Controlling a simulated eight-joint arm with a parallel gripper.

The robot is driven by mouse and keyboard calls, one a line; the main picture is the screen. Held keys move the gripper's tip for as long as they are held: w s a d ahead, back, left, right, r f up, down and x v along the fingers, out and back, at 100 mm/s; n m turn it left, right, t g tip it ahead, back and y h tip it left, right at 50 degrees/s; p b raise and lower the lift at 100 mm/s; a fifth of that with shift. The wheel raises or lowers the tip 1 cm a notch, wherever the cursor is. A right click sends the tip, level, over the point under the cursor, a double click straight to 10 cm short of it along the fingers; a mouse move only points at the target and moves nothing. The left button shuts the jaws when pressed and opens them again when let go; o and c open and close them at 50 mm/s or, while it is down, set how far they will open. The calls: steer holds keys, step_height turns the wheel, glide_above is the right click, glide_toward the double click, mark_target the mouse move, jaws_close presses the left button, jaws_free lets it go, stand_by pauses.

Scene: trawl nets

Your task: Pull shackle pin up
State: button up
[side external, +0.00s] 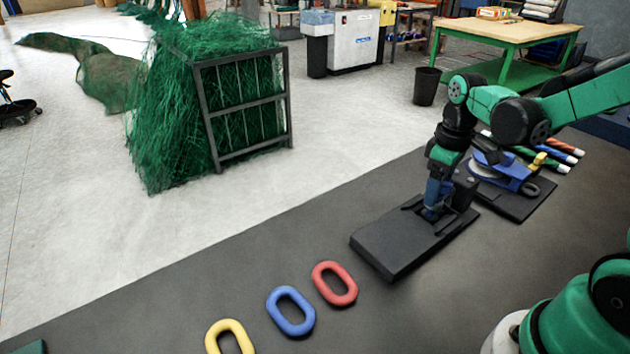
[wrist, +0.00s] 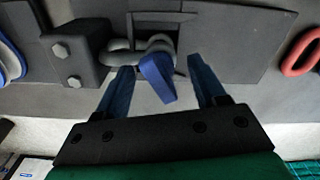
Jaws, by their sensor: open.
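In the wrist view the blue shackle pin (wrist: 157,78) has a flat tab and points down in the picture from the grey shackle (wrist: 122,52). The shackle sits at a dark block with bolts (wrist: 75,52) on a dark plate. My gripper (wrist: 160,64) is open, its two blue fingers on either side of the pin with gaps showing. In the side view my gripper (side external: 432,212) reaches down to the dark plate (side external: 392,243); the shackle and pin are hidden there.
Red (side external: 334,284), blue (side external: 291,311) and yellow (side external: 229,338) links lie left of the plate on the dark bench. The bench between the plate and floor edge is clear.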

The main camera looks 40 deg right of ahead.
jaws_close()
stand_by(1.4)
